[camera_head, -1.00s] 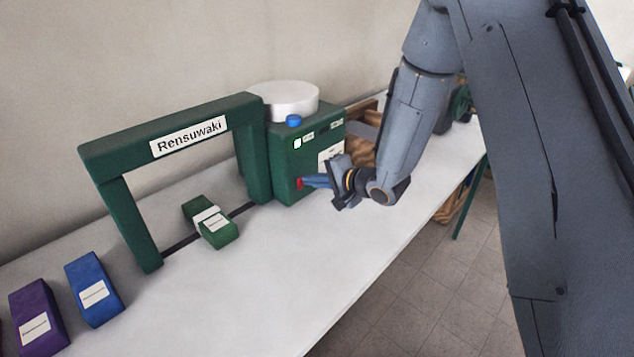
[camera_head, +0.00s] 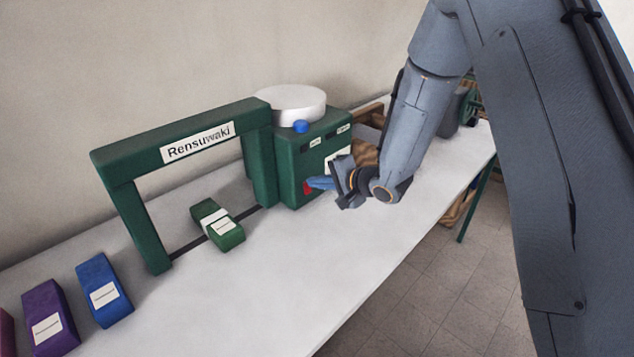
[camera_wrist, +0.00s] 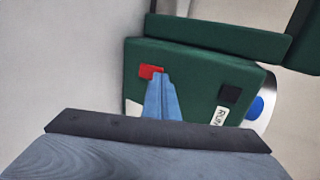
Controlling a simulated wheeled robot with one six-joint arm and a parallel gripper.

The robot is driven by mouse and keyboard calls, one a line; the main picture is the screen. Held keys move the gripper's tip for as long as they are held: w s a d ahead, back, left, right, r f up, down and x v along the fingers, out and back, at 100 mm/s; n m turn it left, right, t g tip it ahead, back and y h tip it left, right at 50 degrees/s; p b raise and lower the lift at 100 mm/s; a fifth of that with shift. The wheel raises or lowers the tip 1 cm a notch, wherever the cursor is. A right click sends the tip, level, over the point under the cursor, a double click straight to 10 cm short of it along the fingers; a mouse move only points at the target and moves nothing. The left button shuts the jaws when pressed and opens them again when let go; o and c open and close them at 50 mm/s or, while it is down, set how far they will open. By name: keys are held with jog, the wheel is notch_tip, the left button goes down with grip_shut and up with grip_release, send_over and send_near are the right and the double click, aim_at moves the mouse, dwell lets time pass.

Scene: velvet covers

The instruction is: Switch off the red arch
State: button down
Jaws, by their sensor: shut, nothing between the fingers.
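The arch (camera_head: 200,145) in view is dark green, not red, and carries a sign reading "Rensuwaki". A green box (camera_head: 292,165) adjoins its right leg, with a red button (camera_head: 307,188) low on the front; the button also shows in the wrist view (camera_wrist: 148,71). My gripper (camera_head: 313,183) is shut, its blue fingertips (camera_wrist: 158,77) at the red button and partly covering it. I cannot tell whether they touch. Two small indicator windows on the box are dark; one (camera_wrist: 229,93) sits beside a "RUN" label (camera_wrist: 220,115) in the wrist view.
A green block (camera_head: 226,237) lies under the arch. Blue (camera_head: 104,290) and purple (camera_head: 49,318) blocks lie at left. The front of the white table (camera_head: 300,275) is clear.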

jog(key=shift+r+p, duration=0.4)
jog(key=shift+r, duration=0.15)
jog(key=v, duration=1.3)
jog(key=shift+r, duration=0.4)
jog(key=shift+d, duration=0.1)
